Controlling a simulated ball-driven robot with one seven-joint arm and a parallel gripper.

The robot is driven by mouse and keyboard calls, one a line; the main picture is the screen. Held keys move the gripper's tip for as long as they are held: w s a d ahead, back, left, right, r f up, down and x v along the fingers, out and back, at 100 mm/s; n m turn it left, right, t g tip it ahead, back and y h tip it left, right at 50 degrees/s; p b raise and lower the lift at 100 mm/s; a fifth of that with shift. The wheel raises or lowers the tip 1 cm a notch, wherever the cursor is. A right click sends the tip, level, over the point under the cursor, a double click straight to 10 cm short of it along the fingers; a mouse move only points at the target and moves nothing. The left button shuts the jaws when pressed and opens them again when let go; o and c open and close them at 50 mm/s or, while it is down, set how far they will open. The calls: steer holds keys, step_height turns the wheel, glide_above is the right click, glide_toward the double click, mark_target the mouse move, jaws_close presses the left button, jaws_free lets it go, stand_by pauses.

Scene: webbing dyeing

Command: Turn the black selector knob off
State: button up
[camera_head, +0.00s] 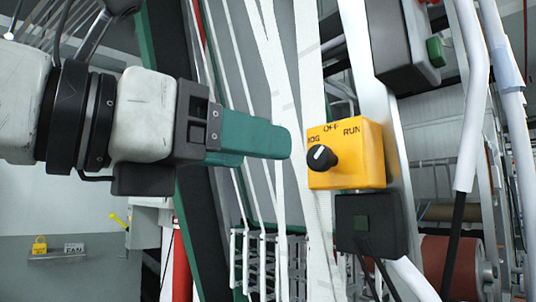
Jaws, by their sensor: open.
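The black selector knob (321,157) sits on the front of a yellow box (362,158) right of centre. The box is lettered JOG, OFF and RUN, from left to right along its top. The knob's white pointer mark is on its upper left side, toward JOG. My gripper (284,143) reaches in from the left with green fingers, seen side-on and overlapping. It is open and holds nothing. Its tips are just left of the box and knob in the picture, and a small gap shows between them and the knob.
White webbing straps (308,90) run down behind my gripper and beside the yellow box. A dark box (368,224) with cables hangs below it. A grey box with a green button (435,51) is above right. White pipes (472,100) stand at the right.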

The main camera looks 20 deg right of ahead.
mark_target(316, 157)
steer(key=p+x, duration=0.2)
steer(key=x, duration=0.7)
steer(key=shift+d, duration=0.25)
steer(key=shift+c, duration=0.3)
steer(key=c, duration=1)
steer(key=shift+n, duration=0.4)
steer(key=n, duration=0.3)
steer(key=shift+n, duration=0.4)
steer(key=shift+n+b, duration=0.3)
steer(key=shift+n, duration=1.8)
